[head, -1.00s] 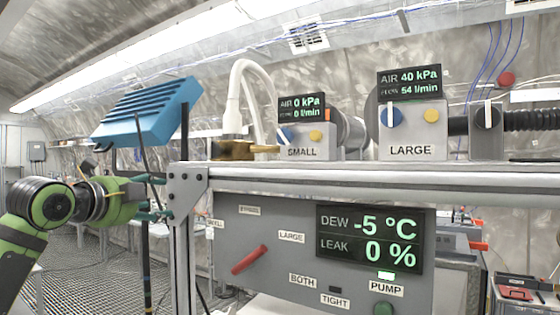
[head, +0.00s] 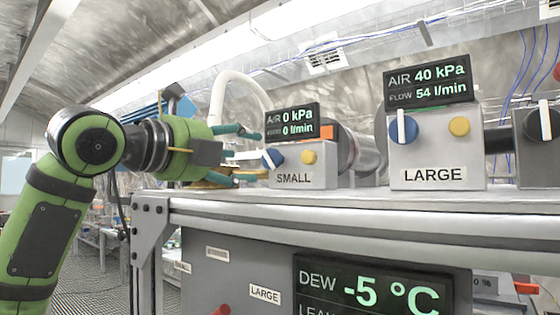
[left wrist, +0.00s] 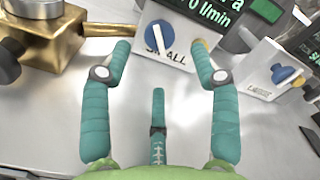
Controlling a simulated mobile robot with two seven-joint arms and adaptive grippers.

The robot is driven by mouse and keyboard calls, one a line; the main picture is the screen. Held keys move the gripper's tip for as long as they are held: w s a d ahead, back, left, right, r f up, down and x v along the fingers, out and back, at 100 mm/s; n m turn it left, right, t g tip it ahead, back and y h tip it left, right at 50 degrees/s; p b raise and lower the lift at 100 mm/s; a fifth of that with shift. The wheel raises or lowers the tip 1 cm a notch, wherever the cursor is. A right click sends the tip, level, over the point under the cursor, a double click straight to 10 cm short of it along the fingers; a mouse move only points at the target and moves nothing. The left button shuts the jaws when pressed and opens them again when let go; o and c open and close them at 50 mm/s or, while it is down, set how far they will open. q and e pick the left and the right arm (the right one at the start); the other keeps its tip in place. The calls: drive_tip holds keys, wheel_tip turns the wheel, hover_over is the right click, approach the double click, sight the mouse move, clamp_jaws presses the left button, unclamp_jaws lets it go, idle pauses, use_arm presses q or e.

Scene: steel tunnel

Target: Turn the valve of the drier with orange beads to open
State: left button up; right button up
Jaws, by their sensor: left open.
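Orange material (head: 326,132) shows behind the small unit's grey box (head: 296,179), labelled SMALL; I take it for the beads. Its blue valve knob (head: 272,158) has a white bar that lies tilted, and its display (head: 292,121) reads 0 kPa and 0 l/min. My left gripper (head: 246,155) is open, just left of this knob and pointing at it. In the left wrist view my left gripper (left wrist: 160,50) has its fingertips on either side of the blue knob (left wrist: 165,40), seemingly short of it. My right gripper is not in view.
The LARGE box (head: 438,155) stands to the right; its blue knob (head: 403,127) has an upright bar and its display (head: 428,84) reads 40 kPa. A brass block (left wrist: 90,30) lies close left of the gripper. The bench top (head: 350,200) in front is clear.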

sight(269, 159)
use_arm(q)
drive_tip(key=p+x, duration=0.4)
drive_tip(key=x, duration=0.1)
drive_tip(key=shift+w+d+r, duration=0.2)
drive_tip(key=shift+w+d, duration=0.05)
drive_tip(key=shift+w, duration=0.1)
drive_tip(key=shift+w+d+f, duration=0.2)
drive_tip(key=shift+w+d, duration=0.1)
drive_tip(key=shift+w, duration=0.1)
drive_tip(key=shift+s+a, duration=0.15)
drive_tip(key=c, duration=1.1)
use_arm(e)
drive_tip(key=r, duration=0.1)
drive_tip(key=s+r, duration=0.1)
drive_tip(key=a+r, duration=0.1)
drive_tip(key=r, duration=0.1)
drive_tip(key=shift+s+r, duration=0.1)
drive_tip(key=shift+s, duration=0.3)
